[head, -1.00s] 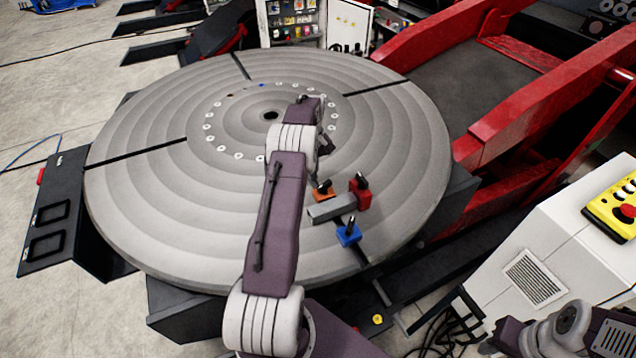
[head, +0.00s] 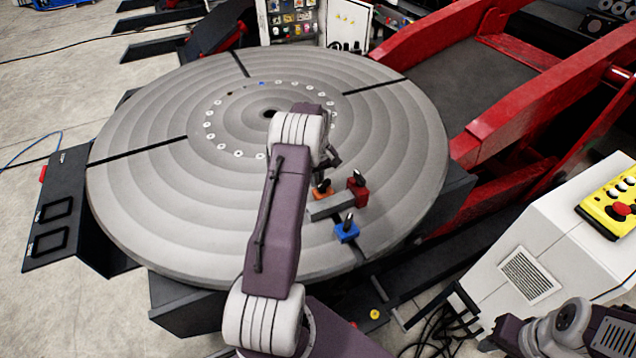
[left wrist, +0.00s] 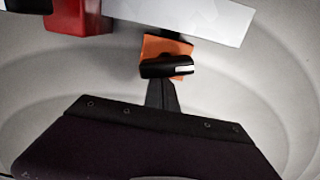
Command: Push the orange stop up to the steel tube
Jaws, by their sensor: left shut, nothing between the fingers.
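The steel tube (head: 326,207), a grey bar, lies on the round grooved table. The orange stop (head: 322,191), with a black handle, sits at its far side; it also shows in the left wrist view (left wrist: 152,48). Only a very narrow gap, if any, shows between stop and tube. My left gripper (head: 325,173) is shut and empty. In the left wrist view its fingertips (left wrist: 160,88) are at the stop's side away from the tube, partly under the black handle; contact cannot be told. My right gripper is not in view.
A red stop (head: 357,189) stands at the tube's right end and a blue stop (head: 347,232) on its near side. The round table (head: 145,205) is otherwise clear. A white cabinet with a yellow control box (head: 610,207) stands at the right.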

